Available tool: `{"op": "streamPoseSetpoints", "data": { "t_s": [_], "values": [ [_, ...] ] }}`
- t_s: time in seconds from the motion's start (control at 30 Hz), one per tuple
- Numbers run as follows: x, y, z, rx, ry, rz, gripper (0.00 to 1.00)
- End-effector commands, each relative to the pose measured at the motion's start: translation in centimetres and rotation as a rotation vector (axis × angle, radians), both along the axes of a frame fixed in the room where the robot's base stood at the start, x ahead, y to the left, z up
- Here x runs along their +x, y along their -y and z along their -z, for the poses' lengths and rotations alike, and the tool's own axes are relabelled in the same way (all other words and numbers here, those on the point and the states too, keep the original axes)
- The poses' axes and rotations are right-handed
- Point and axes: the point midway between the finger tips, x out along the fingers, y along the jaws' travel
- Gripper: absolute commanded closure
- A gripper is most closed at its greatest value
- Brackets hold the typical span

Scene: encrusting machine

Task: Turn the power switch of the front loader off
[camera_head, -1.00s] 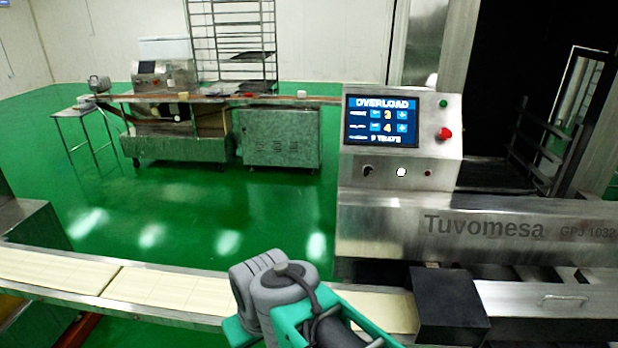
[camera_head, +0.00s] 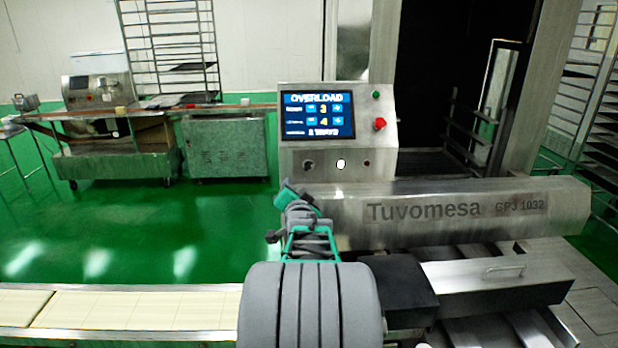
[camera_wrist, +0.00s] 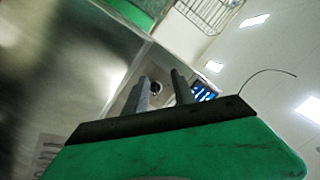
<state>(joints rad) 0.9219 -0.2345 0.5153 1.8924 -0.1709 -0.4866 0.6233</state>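The front loader (camera_head: 440,205), lettered Tuvomesa GPJ 1032, carries a slanted metal control panel (camera_head: 385,160) with a lit screen (camera_head: 318,115) reading OVERLOAD. A small dark knob (camera_head: 308,165), which looks like the power switch, is at the panel's lower left. A white button and a small red one sit to its right. In the wrist view the dark knob (camera_wrist: 156,88) shows between the two grey fingers of my gripper (camera_wrist: 160,78). The fingers are apart, with nothing held. In the head view my fingertips are hard to make out below the panel; contact with the knob cannot be told.
A red emergency button (camera_head: 379,125) and a green button (camera_head: 376,95) are on the panel's right. A conveyor (camera_head: 130,310) runs along the lower left. A black box (camera_head: 400,290) lies right of my arm. Green floor is open at left.

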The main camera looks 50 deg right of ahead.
Motion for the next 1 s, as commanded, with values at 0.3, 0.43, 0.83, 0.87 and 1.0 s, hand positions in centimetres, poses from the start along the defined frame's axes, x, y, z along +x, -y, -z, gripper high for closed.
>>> {"op": "streamPoseSetpoints", "data": {
  "t_s": [0.3, 0.43, 0.83, 0.87, 1.0],
  "values": [
    [-1.7, 5.7, -1.4, -0.033, 0.124, 0.084, 0.69],
    [0.1, 7.6, -1.4, -0.032, 0.124, 0.084, 0.69],
    [2.2, 9.9, -1.3, -0.035, 0.122, 0.084, 0.69],
    [2.2, 9.9, -1.3, -0.035, 0.122, 0.084, 0.69],
    [2.2, 9.9, -1.3, -0.034, 0.122, 0.084, 0.76]
  ]
}}
